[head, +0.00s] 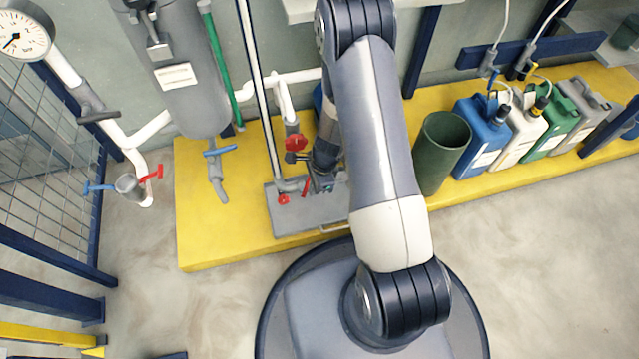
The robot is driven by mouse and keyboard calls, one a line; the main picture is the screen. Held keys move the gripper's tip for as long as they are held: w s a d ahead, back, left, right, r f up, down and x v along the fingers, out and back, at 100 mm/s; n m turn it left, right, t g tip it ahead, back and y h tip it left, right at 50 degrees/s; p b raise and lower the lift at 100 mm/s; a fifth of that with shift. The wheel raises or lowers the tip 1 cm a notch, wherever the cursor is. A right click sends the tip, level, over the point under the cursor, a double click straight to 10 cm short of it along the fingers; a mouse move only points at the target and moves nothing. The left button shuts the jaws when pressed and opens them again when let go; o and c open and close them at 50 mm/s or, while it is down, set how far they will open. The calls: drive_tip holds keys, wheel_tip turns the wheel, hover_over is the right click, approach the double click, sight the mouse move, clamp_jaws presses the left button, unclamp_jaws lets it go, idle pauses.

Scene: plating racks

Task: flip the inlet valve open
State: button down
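My arm reaches over the yellow plinth, and my gripper (325,183) points down above a grey box-like unit (300,220). The gripper is small and partly hidden by my arm, so its opening and any contact do not show. Close to its left are a red lever (306,187) and a red handwheel (284,199) on the unit. A larger red handwheel (296,142) sits above them on a pipe. No readable label shows which of these is the inlet valve.
A grey tank (185,85) with a blue-handled outlet valve (220,150) stands left. Further left is a pipe fitting with blue and red levers (130,184). A green bin (441,150) and several canisters (483,135) stand right on the yellow plinth (225,240).

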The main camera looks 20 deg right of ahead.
drive_tip(key=shift+w+a+p, duration=0.2)
drive_tip(key=shift+a+p, duration=0.15)
drive_tip(key=shift+a, duration=0.45)
drive_tip(key=shift+w+a+m, duration=0.2)
drive_tip(key=shift+a+m, duration=0.15)
drive_tip(key=shift+m, duration=0.25)
